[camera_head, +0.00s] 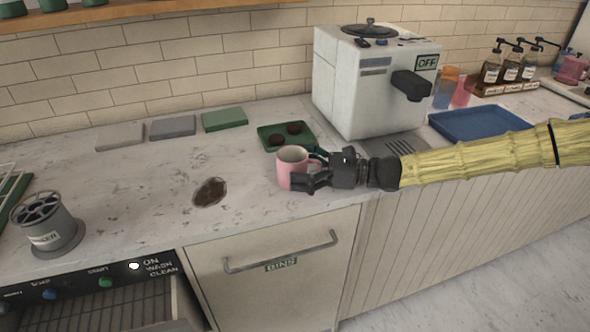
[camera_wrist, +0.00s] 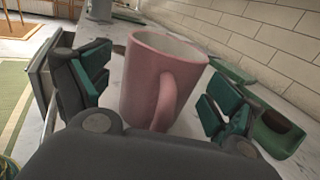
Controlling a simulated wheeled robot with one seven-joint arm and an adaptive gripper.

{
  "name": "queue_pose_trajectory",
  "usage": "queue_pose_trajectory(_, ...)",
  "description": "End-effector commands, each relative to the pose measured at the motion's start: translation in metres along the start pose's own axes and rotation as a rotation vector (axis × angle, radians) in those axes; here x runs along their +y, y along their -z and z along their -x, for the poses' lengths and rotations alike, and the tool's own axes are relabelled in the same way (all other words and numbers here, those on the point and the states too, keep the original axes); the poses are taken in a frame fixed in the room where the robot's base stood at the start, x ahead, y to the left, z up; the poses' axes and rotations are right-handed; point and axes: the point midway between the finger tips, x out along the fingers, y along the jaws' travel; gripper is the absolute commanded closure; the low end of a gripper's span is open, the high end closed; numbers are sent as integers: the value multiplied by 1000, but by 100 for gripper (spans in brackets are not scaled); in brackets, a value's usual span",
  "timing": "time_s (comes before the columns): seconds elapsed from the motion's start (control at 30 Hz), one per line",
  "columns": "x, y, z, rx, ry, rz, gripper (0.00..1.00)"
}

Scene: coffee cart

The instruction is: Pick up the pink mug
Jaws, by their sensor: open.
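The pink mug (camera_head: 285,168) stands upright on the marble counter, close to its front edge and in front of the green tray. My gripper (camera_head: 308,167) reaches in from the right at mug height, with its fingers around the mug's right side. In the wrist view the mug (camera_wrist: 158,80) stands between the two open fingers of my gripper (camera_wrist: 160,92), its handle facing the camera. Gaps show between the mug and both green finger pads. Part of the mug's right side is hidden by a finger in the head view.
A green tray (camera_head: 269,148) with dark round items lies just behind the mug. A white coffee machine (camera_head: 345,90) stands behind my gripper. A brown spill (camera_head: 210,192) lies left of the mug. Green and grey cloths lie further back. The counter between is mostly clear.

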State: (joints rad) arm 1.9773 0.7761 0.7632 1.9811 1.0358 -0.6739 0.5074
Motion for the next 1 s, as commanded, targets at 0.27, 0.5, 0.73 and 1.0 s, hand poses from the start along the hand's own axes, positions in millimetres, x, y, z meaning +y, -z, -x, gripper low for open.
queue_pose_trajectory(0.27,0,0,-10,-1,0,0,8)
queue_pose_trajectory(0.5,0,0,-9,-1,0,0,31)
queue_pose_trajectory(0.73,0,0,-9,-1,0,0,67)
queue_pose_trajectory(1.0,0,-2,-9,-1,0,1,67)
